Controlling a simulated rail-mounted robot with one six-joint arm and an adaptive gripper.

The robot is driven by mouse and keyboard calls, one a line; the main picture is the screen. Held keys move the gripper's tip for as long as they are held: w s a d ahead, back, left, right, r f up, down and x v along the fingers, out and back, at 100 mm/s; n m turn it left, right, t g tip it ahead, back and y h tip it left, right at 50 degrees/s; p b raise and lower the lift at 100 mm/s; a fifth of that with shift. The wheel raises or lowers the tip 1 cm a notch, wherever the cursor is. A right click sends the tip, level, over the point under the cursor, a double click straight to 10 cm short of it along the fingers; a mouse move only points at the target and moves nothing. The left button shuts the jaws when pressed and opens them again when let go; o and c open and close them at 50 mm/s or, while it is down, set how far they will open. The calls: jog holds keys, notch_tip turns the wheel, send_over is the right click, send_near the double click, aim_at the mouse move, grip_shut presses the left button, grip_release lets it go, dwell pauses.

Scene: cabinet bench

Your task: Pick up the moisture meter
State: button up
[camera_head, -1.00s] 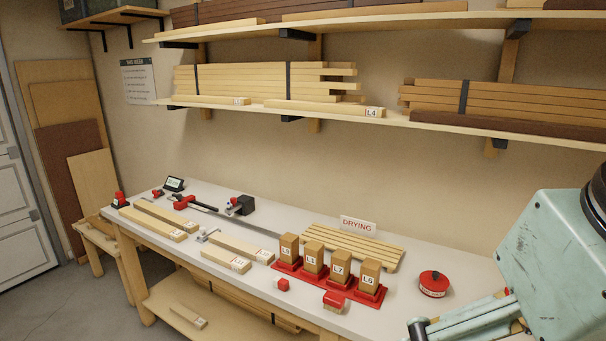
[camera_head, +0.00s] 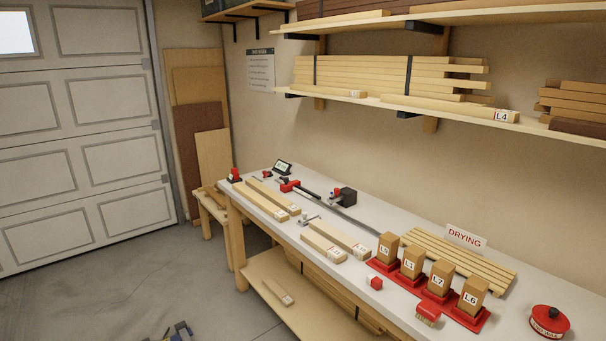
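I cannot tell for sure which item is the moisture meter. Several small devices lie on the white bench (camera_head: 375,232): a dark device with a lit screen (camera_head: 283,167) at the far end, a small red and black item (camera_head: 267,175) beside it, a red item on a dark base (camera_head: 235,175) at the far left corner, and a black block with a red part (camera_head: 343,195) near the wall.
Labelled wood blocks (camera_head: 411,262) stand in red holders along the bench. Boards, a red brush-like item (camera_head: 428,314), a red cube (camera_head: 375,282) and a round red tin (camera_head: 549,322) lie around. The floor left is mostly clear.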

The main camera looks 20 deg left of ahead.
dwell(0.4)
jog(key=c, duration=2.1)
jog(key=shift+a, duration=0.1)
